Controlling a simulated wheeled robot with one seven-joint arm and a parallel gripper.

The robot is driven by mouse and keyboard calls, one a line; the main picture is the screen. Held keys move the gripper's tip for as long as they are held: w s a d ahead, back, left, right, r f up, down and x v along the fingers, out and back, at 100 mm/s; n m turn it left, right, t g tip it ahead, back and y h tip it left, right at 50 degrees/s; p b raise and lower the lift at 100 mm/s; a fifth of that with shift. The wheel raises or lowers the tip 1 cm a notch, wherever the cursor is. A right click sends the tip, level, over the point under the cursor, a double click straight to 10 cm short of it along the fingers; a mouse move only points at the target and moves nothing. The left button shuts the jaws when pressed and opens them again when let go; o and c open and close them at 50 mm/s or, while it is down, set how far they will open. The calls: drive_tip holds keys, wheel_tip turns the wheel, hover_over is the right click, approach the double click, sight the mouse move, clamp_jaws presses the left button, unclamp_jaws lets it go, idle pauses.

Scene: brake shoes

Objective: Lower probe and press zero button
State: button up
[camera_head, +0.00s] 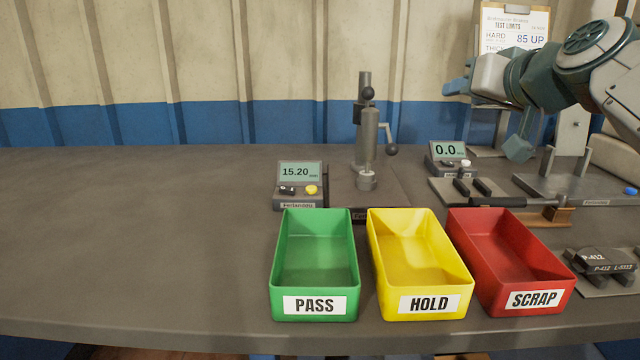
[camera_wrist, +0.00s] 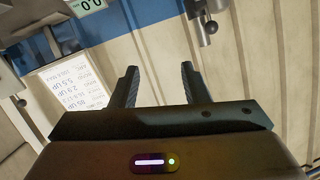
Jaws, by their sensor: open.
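The probe stand (camera_head: 365,110) stands upright at the back middle of the bench, with a side lever ending in a dark ball (camera_head: 391,150). Its probe (camera_head: 368,155) points down over a small round anvil (camera_head: 367,183); whether they touch is unclear. The thickness readout (camera_head: 299,172), left of the stand, shows 15.20 and has a yellow button (camera_head: 311,190) and a dark one. My gripper (camera_head: 456,87) is in the air right of and above the stand. In the wrist view my gripper (camera_wrist: 157,80) has its fingers apart with nothing between them. The stand's lever ball (camera_wrist: 210,27) shows at the top.
Green PASS (camera_head: 314,215), yellow HOLD (camera_head: 400,214) and red SCRAP (camera_head: 485,213) bins stand in front. A second readout (camera_head: 450,150) shows 0.0. A clipboard (camera_head: 512,22) is behind my arm. The left bench is clear.

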clamp_jaws()
idle(1.6)
